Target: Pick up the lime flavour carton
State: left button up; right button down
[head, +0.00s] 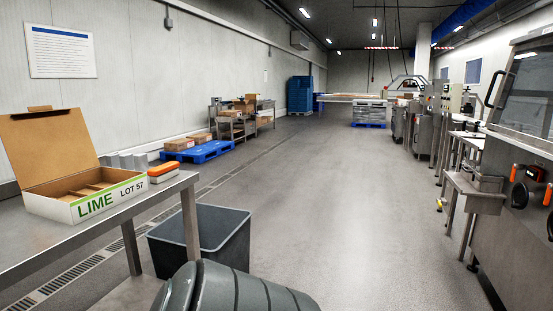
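The lime flavour carton (108,203) stands at the left on a steel table. The part of the inside that shows has brown dividers and looks empty, but the front wall hides the bottom. Neither my left nor my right gripper is in view.
A dark grey bin (213,238) stands on the floor right of the table. The central floor (340,200) is clear. Machines line the right side.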

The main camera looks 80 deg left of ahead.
aim_at(74, 199)
jog(key=u, duration=3.65)
jog(key=k+l, duration=0.05)
jog(key=l, duration=0.05)
